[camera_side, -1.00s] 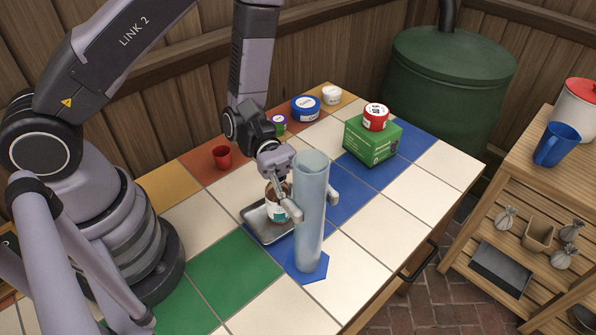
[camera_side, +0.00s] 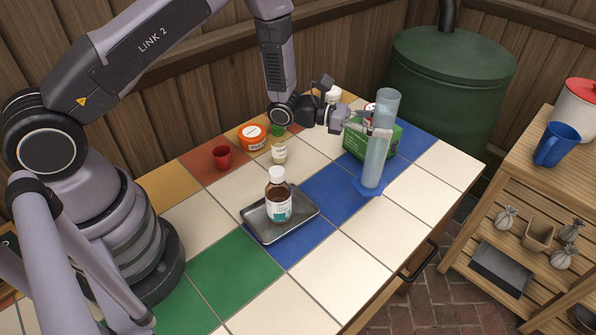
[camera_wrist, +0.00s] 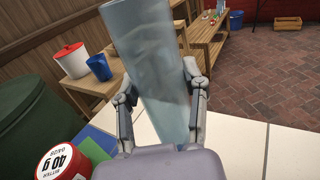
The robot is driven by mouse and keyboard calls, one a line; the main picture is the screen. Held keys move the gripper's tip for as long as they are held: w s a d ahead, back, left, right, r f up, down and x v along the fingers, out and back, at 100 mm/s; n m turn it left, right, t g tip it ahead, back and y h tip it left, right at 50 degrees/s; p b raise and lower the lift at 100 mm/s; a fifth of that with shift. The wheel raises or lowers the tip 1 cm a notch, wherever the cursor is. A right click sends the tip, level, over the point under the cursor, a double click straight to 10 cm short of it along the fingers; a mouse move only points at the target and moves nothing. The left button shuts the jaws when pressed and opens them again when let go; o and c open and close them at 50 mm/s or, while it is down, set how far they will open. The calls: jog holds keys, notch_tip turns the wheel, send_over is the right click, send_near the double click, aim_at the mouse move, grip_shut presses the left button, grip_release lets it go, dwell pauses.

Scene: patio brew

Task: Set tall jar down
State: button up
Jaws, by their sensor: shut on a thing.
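The tall jar (camera_side: 376,150) is a pale blue, see-through cylinder on a wide blue foot (camera_side: 369,190). It stands nearly upright, tilted a little to the right at the top, in front of the green box. I cannot tell whether its foot touches the tiles. My gripper (camera_side: 378,131) is shut around the jar's middle from the left. In the wrist view the jar (camera_wrist: 150,65) fills the space between the two fingers of my gripper (camera_wrist: 160,92); its foot is hidden there.
A green box (camera_side: 352,143) with a red-lidded tin (camera_wrist: 62,163) is close behind the jar. A brown bottle (camera_side: 278,203) stands on a grey tray (camera_side: 252,220). White tiles (camera_side: 400,195) in front are clear.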

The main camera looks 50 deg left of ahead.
aim_at(378, 144)
jog(key=shift+f, duration=2.3)
jog(key=shift+f, duration=0.15)
jog(key=o, duration=1.2)
